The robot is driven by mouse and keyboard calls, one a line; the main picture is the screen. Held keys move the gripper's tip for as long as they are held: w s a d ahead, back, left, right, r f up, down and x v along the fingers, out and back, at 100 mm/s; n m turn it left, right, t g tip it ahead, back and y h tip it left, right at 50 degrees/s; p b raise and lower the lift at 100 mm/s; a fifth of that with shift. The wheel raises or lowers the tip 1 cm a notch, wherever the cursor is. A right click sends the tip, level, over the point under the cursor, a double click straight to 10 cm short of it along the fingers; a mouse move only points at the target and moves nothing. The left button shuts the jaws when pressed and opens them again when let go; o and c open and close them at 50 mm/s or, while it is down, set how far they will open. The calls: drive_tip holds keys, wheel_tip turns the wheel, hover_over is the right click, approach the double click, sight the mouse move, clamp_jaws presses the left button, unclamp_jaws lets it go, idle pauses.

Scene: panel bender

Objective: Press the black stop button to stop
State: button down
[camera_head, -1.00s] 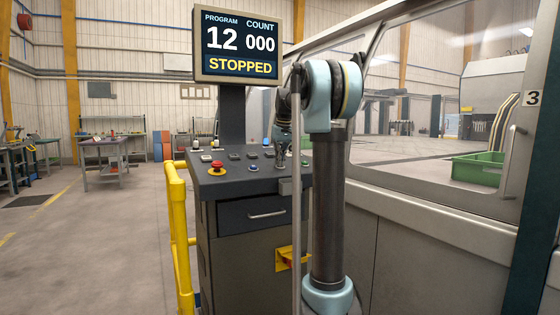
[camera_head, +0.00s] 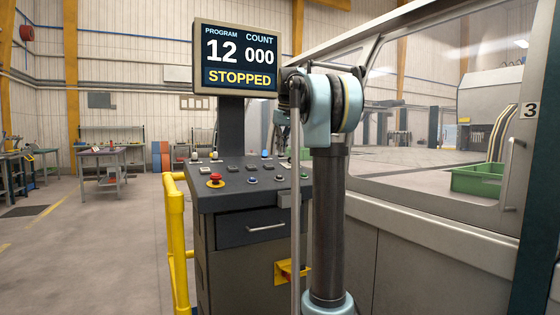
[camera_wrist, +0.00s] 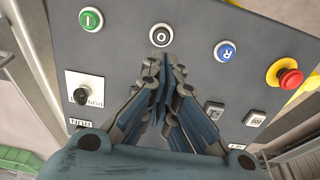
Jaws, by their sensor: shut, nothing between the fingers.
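The black stop button (camera_wrist: 161,35), marked O, sits on the dark sloping panel between the green I button (camera_wrist: 91,18) and the blue R button (camera_wrist: 225,50). In the head view it shows small on the console (camera_head: 279,179). My gripper (camera_wrist: 166,64) is shut and empty in the wrist view. Its fingertips appear just below the black button in the picture, and the button face is uncovered. I cannot tell whether they touch the panel. In the head view the gripper is hidden behind my arm. The display (camera_head: 236,58) reads PROGRAM 12, COUNT 000, STOPPED.
A red emergency button (camera_wrist: 290,77) on a yellow base is at the panel's right in the wrist view. A key switch (camera_wrist: 82,96) is at the left. A yellow rail (camera_head: 176,235) stands left of the console; the machine's glazed guard is at the right.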

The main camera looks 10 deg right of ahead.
drive_tip(key=shift+v, duration=1.1)
drive_tip(key=shift+f, duration=0.1)
